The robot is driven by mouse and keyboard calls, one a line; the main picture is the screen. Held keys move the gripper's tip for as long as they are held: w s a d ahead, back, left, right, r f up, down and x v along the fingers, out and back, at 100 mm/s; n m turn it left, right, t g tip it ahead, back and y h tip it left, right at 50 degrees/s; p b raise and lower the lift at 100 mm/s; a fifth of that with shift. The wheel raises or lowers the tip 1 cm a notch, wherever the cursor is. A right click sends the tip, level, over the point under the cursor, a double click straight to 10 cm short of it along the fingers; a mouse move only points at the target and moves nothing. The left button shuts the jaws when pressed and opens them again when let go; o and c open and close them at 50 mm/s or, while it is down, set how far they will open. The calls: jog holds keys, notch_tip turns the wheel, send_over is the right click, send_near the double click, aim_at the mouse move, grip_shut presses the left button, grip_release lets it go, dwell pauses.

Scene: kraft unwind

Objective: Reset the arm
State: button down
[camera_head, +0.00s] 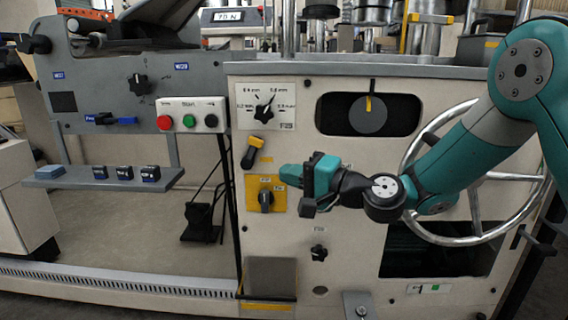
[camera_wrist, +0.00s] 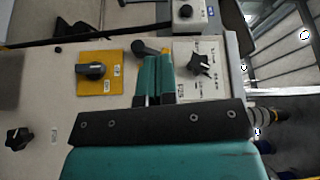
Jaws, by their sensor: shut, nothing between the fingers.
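My arm reaches in from the right in the head view. My gripper (camera_head: 290,175) is in front of the cream machine panel (camera_head: 345,180), beside the yellow plate with a black rotary switch (camera_head: 265,197). Its teal fingers are together and empty. In the wrist view the closed gripper (camera_wrist: 158,62) points at the panel between the rotary switch (camera_wrist: 94,70) and the dial knob (camera_wrist: 200,64). Whether the fingertips touch the panel cannot be told. A black-and-yellow lever (camera_head: 255,145) sits just above the gripper, and its dark end (camera_wrist: 148,47) shows behind the fingertips.
A large metal handwheel (camera_head: 412,150) stands behind my arm. A button box (camera_head: 190,117) with red, green and black buttons is at the left. A grey shelf (camera_head: 70,182) with small blocks juts out below it.

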jog(key=s+n+g+h, duration=0.4)
jog(key=s+n+g, duration=0.35)
jog(key=s, duration=0.75)
jog(key=s+d+n+g+h+p, duration=0.3)
jog(key=s+d+n+h, duration=0.3)
jog(key=s+d, duration=0.8)
notch_tip(320, 180, up, 36)
jog(key=s+a+m+h+p, duration=0.1)
jog(key=a+p, duration=0.1)
jog(key=p, duration=3.4)
jog(key=shift+s+a+m, duration=0.15)
jog(key=shift+s+m, duration=0.2)
jog(key=shift+f+t, duration=0.1)
jog(key=shift+t, duration=0.15)
